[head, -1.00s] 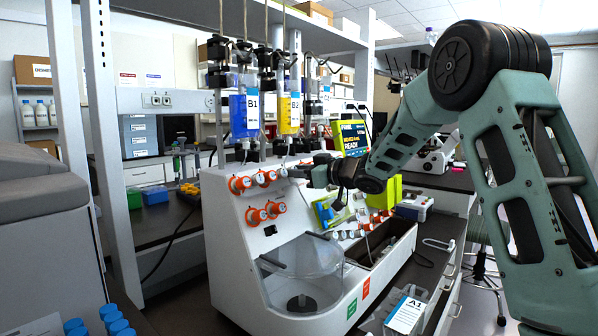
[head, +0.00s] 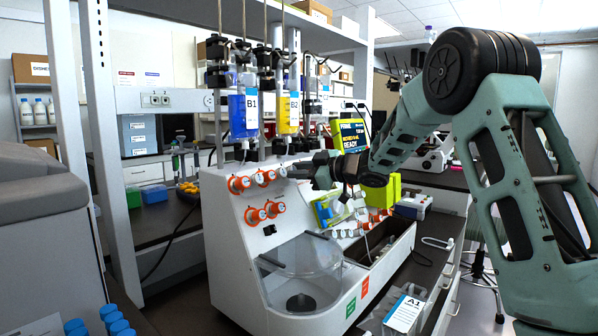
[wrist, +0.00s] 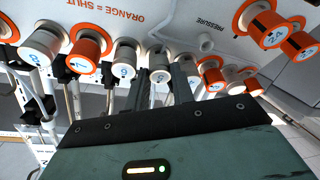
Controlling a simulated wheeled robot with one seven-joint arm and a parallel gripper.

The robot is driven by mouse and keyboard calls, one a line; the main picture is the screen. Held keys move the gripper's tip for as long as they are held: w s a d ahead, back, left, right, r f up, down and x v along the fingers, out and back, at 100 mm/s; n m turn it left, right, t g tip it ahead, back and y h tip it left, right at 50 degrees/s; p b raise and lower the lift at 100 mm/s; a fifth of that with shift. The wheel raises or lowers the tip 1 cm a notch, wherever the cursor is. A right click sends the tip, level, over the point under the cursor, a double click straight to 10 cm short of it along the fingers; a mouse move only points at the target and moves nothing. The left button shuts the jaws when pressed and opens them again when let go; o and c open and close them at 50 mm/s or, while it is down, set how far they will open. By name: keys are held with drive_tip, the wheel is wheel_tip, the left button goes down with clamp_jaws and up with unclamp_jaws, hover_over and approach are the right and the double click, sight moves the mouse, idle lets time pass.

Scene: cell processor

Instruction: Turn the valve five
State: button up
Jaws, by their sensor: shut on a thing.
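In the wrist view, the two dark fingers of my gripper (wrist: 160,82) are on either side of a white valve knob (wrist: 159,64) in the row on the white panel. My gripper is shut on this knob. Its number is too small and partly covered to read surely. To its left are a white knob (wrist: 123,60), an orange-ringed knob (wrist: 86,55) and another white knob (wrist: 42,48). To its right are more white and orange knobs. In the head view, my gripper (head: 304,172) is at the machine's upper front, and hides the knob it holds.
The panel (wrist: 190,18) reads "ORANGE = SHUT" and "PRESSURE". Orange knobs (head: 255,216) stand lower on the machine's front, above a clear round vessel (head: 302,262). Bags B1 (head: 244,115) and B2 (head: 288,110) hang above. A screen (head: 352,138) reads "READY".

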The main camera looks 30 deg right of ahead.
drive_tip(key=o, duration=1)
drive_tip(key=shift+m, duration=0.3)
